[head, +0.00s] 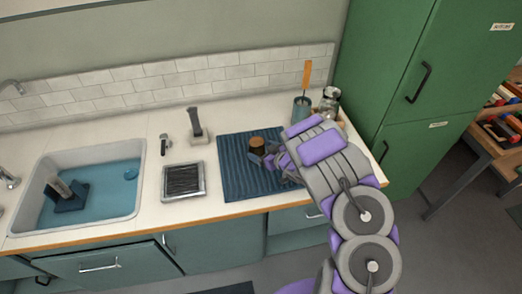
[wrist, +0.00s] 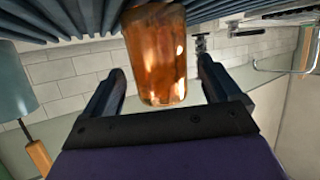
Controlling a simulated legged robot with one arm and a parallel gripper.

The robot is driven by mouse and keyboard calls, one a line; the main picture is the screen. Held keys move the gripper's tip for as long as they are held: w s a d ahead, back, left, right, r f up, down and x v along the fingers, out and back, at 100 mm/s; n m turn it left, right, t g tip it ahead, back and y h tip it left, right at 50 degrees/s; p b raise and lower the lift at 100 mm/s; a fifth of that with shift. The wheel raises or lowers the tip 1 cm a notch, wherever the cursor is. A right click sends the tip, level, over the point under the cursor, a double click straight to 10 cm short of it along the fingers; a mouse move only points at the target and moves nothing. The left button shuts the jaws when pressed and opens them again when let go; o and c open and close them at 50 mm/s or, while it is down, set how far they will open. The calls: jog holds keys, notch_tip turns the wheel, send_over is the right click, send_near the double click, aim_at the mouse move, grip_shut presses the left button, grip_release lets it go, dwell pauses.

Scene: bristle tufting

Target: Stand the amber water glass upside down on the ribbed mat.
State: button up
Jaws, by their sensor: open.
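The amber water glass (head: 257,146) stands on the dark blue ribbed mat (head: 237,182), near the mat's middle, in the head view. In the wrist view, whose picture is turned over, the glass (wrist: 157,60) reaches from the mat (wrist: 60,14) at the top down between my fingers. Its end away from the mat looks rounded and closed, though I cannot be sure of this. My gripper (wrist: 163,72) is open, with one finger on each side of the glass and a visible gap at both. In the head view my gripper (head: 272,161) is at the glass's right side, partly hidden by my arm.
A utensil cup (head: 302,108) with an orange-handled tool and a glass jar (head: 330,101) stand behind my arm. Left of the mat are a dark-topped tray (head: 184,181), a grey upright object (head: 195,124) and a sink (head: 137,187). The mat's left part is clear.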

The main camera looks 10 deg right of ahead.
jog(key=p+v, duration=0.3)
jog(key=v, duration=1.4)
jog(key=w+d+r+m+g+h, duration=0.2)
jog(key=d+r+h, duration=0.7)
jog(key=d, duration=0.2)
jog(key=s+d+r+m+g+h, duration=0.1)
jog(key=s+r+m+g+h, duration=0.25)
jog(key=s+r, duration=0.35)
jog(key=s+a+r+g+y, duration=0.2)
jog(key=s+a, duration=0.5)
jog(key=s, duration=0.3)
jog(key=s+a+r+g+y, duration=0.2)
jog(key=s+a+g, duration=0.1)
jog(key=s+a, duration=0.4)
jog(key=s+a+r+g+y, duration=0.2)
jog(key=s+a, duration=0.5)
jog(key=s, duration=0.7)
jog(key=shift+r+m+g, duration=0.2)
jog(key=shift+m+g, duration=0.25)
jog(key=shift+g, duration=0.2)
